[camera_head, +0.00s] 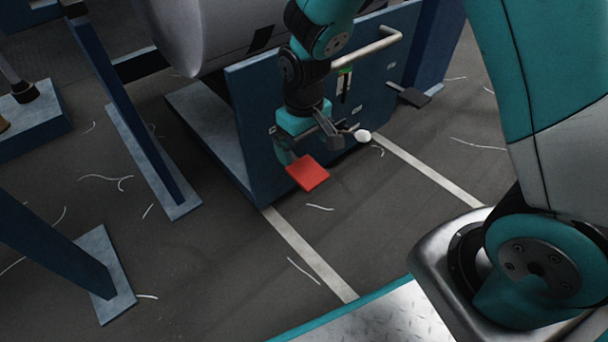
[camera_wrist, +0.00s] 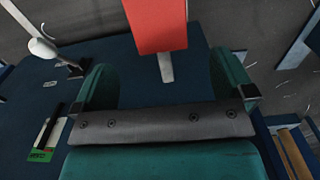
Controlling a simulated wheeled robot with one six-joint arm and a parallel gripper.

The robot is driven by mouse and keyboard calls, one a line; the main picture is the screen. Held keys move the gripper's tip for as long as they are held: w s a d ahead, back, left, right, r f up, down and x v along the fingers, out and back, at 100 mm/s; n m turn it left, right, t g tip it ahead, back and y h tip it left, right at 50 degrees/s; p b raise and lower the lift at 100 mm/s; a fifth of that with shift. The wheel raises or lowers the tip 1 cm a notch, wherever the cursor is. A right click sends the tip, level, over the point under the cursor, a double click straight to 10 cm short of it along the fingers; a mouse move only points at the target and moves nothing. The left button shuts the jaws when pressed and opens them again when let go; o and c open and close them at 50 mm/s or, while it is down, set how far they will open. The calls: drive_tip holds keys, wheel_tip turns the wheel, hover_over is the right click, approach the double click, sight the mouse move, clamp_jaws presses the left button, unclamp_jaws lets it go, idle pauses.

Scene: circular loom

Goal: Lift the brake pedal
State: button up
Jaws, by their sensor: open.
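A flat red pedal (camera_head: 308,173), which I take for the brake pedal, sticks out low from the blue panel, just above the floor. In the wrist view the red pedal (camera_wrist: 157,22) is at the top centre, with a short grey stem (camera_wrist: 166,67) pointing between the fingers. My gripper (camera_head: 300,146) is open and empty, above and slightly behind the pedal's plate in the head view. In the wrist view the teal fingers of my gripper (camera_wrist: 165,78) stand wide apart on either side of the stem. I cannot tell whether they touch anything.
A lever with a white knob (camera_head: 363,135) is close to the right of my gripper. A dark pedal (camera_head: 414,97) is farther right on the blue panel (camera_head: 250,125), below a bent handrail (camera_head: 375,45). Open floor with loose threads lies in front.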

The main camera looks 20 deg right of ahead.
sight(304, 168)
wheel_tip(304, 168, down, 7)
drive_tip(key=b, duration=0.3)
drive_tip(key=shift+b, duration=0.3)
